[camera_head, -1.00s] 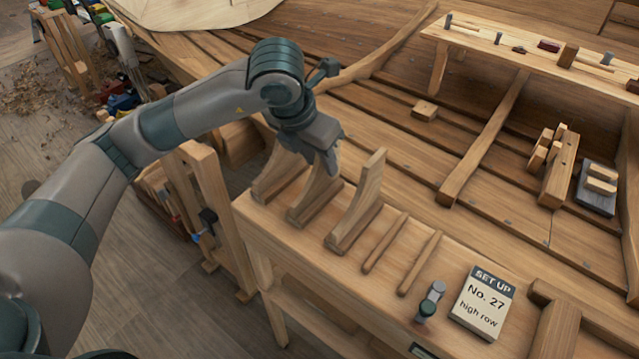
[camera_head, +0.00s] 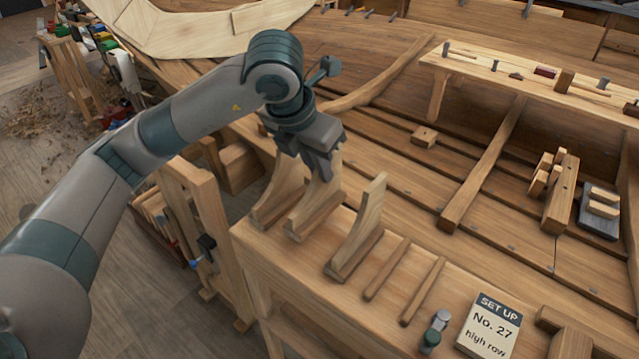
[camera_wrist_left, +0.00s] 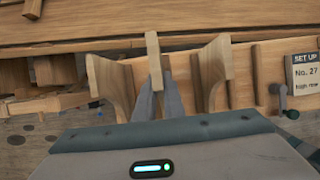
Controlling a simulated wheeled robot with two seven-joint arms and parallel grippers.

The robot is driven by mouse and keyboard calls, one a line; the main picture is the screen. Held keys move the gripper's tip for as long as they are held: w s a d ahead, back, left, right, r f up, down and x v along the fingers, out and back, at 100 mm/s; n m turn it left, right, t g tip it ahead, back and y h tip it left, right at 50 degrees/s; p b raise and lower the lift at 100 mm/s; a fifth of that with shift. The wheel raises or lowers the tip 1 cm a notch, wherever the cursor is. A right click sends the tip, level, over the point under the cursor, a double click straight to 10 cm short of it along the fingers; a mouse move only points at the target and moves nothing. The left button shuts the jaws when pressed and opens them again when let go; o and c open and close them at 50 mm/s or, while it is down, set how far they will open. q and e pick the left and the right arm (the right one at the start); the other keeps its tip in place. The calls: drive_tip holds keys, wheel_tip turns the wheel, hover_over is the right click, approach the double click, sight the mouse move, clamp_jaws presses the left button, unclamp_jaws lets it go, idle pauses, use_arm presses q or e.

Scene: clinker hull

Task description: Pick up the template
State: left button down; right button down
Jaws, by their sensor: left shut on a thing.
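Three wooden templates, each a curved upright on a flat foot, are at the bench (camera_head: 272,250) in the head view. My left gripper (camera_head: 322,168) is shut on the upper part of the middle template (camera_head: 312,210), gripping from above. That template is upright and seems slightly raised; any gap under its foot is hard to see. It also shows between my fingers in the wrist view (camera_wrist_left: 153,48). The left template (camera_head: 277,195) and right template (camera_head: 365,225) stand on either side, apart from the held one. My right gripper is not in view.
Two wooden sticks (camera_head: 422,290) lie right of the templates. Beyond them are a small grey and green tool (camera_head: 433,332) and a "SET UP No. 27 high row" card (camera_head: 490,325). Hull planking (camera_head: 400,150) lies behind the bench. A wooden trestle (camera_head: 205,215) stands at left.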

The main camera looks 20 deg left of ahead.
use_arm(q)
drive_tip(key=shift+r+b, duration=0.75)
drive_tip(key=shift+r, duration=2.3)
drive_tip(key=shift+f, duration=0.1)
